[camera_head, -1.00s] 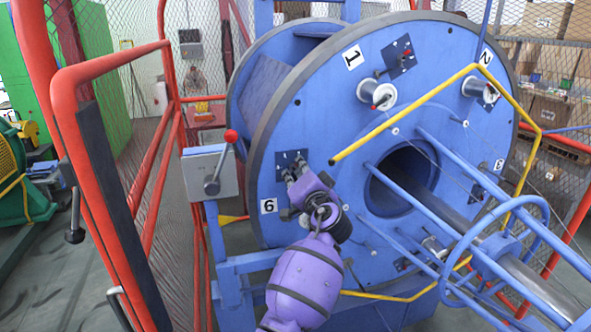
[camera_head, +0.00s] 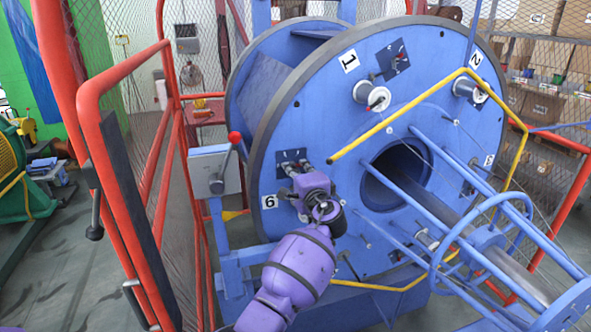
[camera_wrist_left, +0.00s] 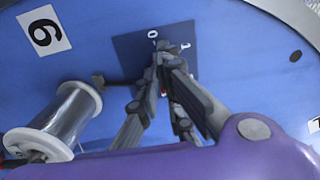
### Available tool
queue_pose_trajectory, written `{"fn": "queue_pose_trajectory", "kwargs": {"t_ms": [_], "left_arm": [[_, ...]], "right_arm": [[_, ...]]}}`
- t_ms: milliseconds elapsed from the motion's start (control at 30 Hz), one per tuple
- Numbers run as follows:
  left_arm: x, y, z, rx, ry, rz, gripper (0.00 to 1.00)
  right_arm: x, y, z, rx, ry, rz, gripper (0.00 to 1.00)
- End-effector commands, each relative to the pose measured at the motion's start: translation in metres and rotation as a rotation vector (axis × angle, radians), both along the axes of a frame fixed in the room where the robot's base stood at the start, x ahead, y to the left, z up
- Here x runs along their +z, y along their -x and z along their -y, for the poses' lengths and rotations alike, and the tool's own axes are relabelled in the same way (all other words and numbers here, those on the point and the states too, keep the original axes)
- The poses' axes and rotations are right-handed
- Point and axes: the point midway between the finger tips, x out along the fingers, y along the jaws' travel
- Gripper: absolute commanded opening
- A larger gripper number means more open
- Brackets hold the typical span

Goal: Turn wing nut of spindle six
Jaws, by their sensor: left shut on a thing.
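My left gripper (camera_head: 289,166) reaches the disc face at spindle six, beside the white label 6 (camera_head: 270,202). Its fingers are closed together over the dark square plate (camera_head: 297,155). In the left wrist view the fingertips (camera_wrist_left: 165,58) meet in front of the plate (camera_wrist_left: 128,50), which carries the marks 0 and 1. The fingers are shut on the wing nut, which they almost wholly hide. The spool of spindle six (camera_wrist_left: 62,122) shows beside the fingers in the left wrist view, near the label (camera_wrist_left: 44,31). My right gripper is out of view.
A yellow bent bar (camera_head: 400,117) passes in front of the disc (camera_head: 320,108), close to the right of my gripper. A grey box with a lever (camera_head: 214,172) and red railings (camera_head: 100,120) stand to the left.

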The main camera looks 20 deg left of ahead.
Motion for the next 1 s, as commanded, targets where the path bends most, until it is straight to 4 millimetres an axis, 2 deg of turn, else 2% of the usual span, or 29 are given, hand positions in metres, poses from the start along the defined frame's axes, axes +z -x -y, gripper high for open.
{"fn": "queue_pose_trajectory", "kwargs": {"t_ms": [600,633,733,1000], "left_arm": [[0.0001,-0.0002,0.0002,-0.001,-0.034,-0.022,0.0],[0.0001,-0.0002,0.0003,-0.001,-0.033,-0.021,0.1],[0.0001,-0.0002,0.0002,-0.001,-0.033,-0.021,0.23],[-0.0001,-0.0001,0.0002,0.0,-0.031,-0.021,0.25]], "right_arm": [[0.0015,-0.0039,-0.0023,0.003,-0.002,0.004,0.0],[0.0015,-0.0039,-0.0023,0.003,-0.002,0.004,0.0],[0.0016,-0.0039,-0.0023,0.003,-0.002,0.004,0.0],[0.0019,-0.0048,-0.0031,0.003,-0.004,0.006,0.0]]}}
